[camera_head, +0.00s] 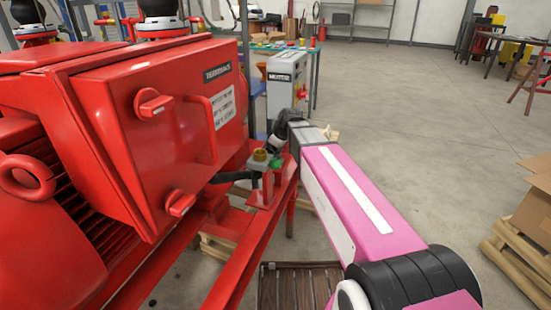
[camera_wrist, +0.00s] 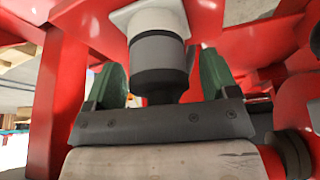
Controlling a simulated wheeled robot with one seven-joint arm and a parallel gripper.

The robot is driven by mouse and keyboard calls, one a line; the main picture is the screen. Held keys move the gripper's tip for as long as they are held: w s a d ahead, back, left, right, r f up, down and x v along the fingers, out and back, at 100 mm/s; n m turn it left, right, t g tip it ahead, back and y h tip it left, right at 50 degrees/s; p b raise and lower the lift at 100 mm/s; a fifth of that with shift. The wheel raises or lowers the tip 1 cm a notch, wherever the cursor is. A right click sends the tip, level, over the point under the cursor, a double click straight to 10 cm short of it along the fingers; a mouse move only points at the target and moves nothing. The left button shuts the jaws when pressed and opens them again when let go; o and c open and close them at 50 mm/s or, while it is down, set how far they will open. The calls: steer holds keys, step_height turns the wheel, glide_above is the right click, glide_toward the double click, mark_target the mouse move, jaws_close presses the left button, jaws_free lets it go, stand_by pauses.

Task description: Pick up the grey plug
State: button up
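The grey plug (camera_wrist: 160,62) shows in the wrist view as a dark grey cylinder with a narrower dark end toward my palm. Its far end meets a pale grey block (camera_wrist: 157,18). My gripper (camera_wrist: 163,78) has one green finger on each side of the plug. A narrow gap shows at the right finger; contact at the left finger is unclear. In the head view my gripper (camera_head: 277,162) is mostly hidden by my own wrist, beside a small box with a brass-coloured cap (camera_head: 260,155) on the red frame. The plug cannot be made out there.
A large red terminal box (camera_head: 165,120) with a handle and knobs fills the left. A red rail (camera_head: 240,255) runs below the small box, and a black cable (camera_head: 234,177) leads to it. Red beams (camera_wrist: 62,95) crowd the wrist view. Open floor (camera_head: 430,120) lies to the right.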

steer(key=c, duration=1)
steer(key=shift+c, duration=0.2)
steer(key=shift+r, duration=5.05)
